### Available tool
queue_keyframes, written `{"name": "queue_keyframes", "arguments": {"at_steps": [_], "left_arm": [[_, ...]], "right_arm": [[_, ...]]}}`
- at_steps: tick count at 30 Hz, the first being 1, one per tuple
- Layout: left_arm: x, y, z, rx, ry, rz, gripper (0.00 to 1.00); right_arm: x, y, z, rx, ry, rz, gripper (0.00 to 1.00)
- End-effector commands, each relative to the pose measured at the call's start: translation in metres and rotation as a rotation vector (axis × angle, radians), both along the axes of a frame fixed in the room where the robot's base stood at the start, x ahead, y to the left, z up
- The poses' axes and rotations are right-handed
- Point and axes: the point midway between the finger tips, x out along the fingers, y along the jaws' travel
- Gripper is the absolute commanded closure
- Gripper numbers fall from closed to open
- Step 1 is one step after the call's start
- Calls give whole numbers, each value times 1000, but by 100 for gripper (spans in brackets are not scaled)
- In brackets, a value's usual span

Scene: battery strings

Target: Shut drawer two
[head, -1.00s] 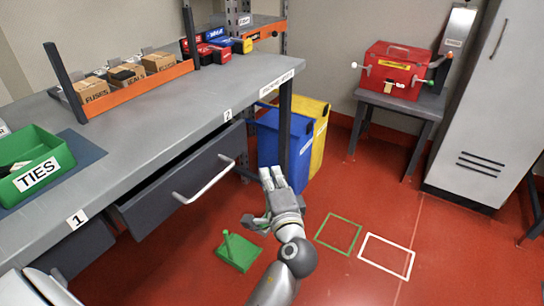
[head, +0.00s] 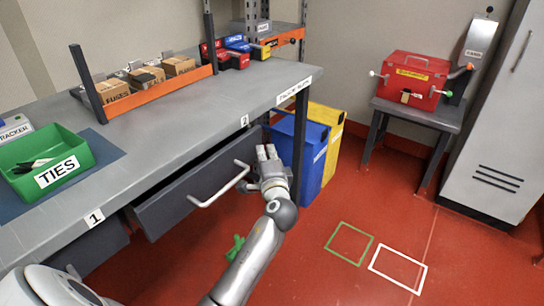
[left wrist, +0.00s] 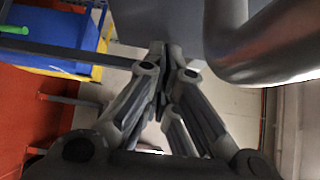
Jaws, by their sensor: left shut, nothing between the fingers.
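Drawer two (head: 185,206) is the dark grey drawer under the bench, between the 1 and 2 labels. It stands partly pulled out, with a pale bar handle (head: 222,186) on its front. My left gripper (head: 266,153) is at the right end of the drawer front, right of the handle. Its fingers are closed together and empty. In the left wrist view, the fingertips (left wrist: 162,50) point at a grey panel, the drawer front (left wrist: 155,28), and the large handle bar (left wrist: 270,58) is close on the right. I cannot tell whether they touch the front. My right gripper is not seen.
Blue (head: 311,165) and yellow (head: 329,140) bins stand just right of my left gripper, beside the bench leg. A green object (head: 235,247) lies on the floor, partly behind my arm. Red floor to the right is open, with green and white marked squares.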

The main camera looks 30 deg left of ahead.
Motion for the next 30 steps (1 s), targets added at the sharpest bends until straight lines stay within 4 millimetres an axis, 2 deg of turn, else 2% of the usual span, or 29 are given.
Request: {"name": "queue_keyframes", "arguments": {"at_steps": [10, 12, 15, 21, 30], "left_arm": [[0, 3, 0, 1, 1, 1, 100], [0, 9, 1, 3, 1, 3, 100], [1, 22, 2, 3, 1, 3, 100], [3, 47, 1, 2, 1, 3, 100], [3, 53, 1, 3, -2, 4, 100]], "right_arm": [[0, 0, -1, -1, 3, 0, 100], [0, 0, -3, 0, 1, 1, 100], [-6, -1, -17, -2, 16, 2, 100], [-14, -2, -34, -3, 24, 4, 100], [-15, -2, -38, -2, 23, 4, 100]]}}
